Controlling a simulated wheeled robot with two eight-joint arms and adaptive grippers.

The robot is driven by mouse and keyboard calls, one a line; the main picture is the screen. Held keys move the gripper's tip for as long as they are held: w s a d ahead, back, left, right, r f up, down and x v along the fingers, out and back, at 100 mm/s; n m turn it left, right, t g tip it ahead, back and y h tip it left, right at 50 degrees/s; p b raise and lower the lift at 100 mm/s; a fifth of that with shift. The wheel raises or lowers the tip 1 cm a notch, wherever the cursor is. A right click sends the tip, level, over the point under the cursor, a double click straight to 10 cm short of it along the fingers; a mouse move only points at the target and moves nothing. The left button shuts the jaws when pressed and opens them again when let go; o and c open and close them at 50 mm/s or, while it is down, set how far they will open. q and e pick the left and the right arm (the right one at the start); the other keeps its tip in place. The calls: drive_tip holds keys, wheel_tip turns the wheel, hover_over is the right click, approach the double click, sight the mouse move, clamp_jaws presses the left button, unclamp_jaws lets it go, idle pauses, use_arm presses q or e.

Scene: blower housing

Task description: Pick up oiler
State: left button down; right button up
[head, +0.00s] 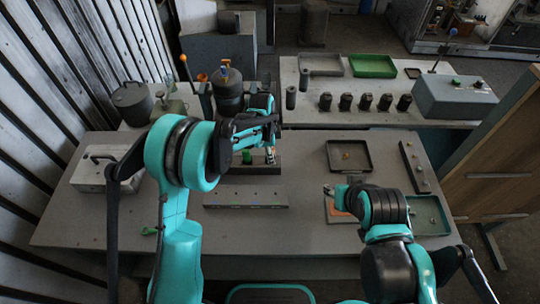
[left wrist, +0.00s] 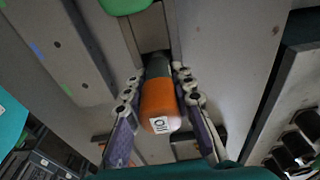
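The oiler, an orange bottle with a dark green upper part and a white label (left wrist: 160,108), shows in the left wrist view between the two fingers of my left gripper (left wrist: 158,82). The fingers stand on both sides of it, with narrow gaps seeming to show; firm contact is not visible. In the head view my left gripper (head: 268,148) points down at the back middle of the table, and the arm mostly hides the oiler. My right gripper (head: 330,190) is low at the right, above an orange-marked plate (head: 338,215); its fingers are too small to read.
A grey bar (head: 245,197) lies in front of my left gripper. A black tray (head: 348,145), a dark strip (head: 414,167) and a green tray (head: 442,222) lie at the right. A grey box (head: 90,176) stands at the left. The table's middle front is clear.

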use_arm(q)
drive_tip(key=shift+r, duration=0.5)
drive_tip(key=r, duration=0.2)
drive_tip(key=r+p, duration=0.1)
drive_tip(key=shift+s+d+r, duration=0.1)
drive_tip(key=shift+d+r, duration=0.25)
drive_tip(key=shift+d, duration=0.05)
drive_tip(key=d+r, duration=0.3)
drive_tip(key=d, duration=0.2)
drive_tip(key=s+d+r+p, duration=0.1)
drive_tip(key=d+r, duration=0.2)
drive_tip(key=d, duration=0.2)
drive_tip(key=shift+s+d+r, duration=0.15)
drive_tip(key=shift+s+d, duration=0.15)
drive_tip(key=shift+d, duration=0.05)
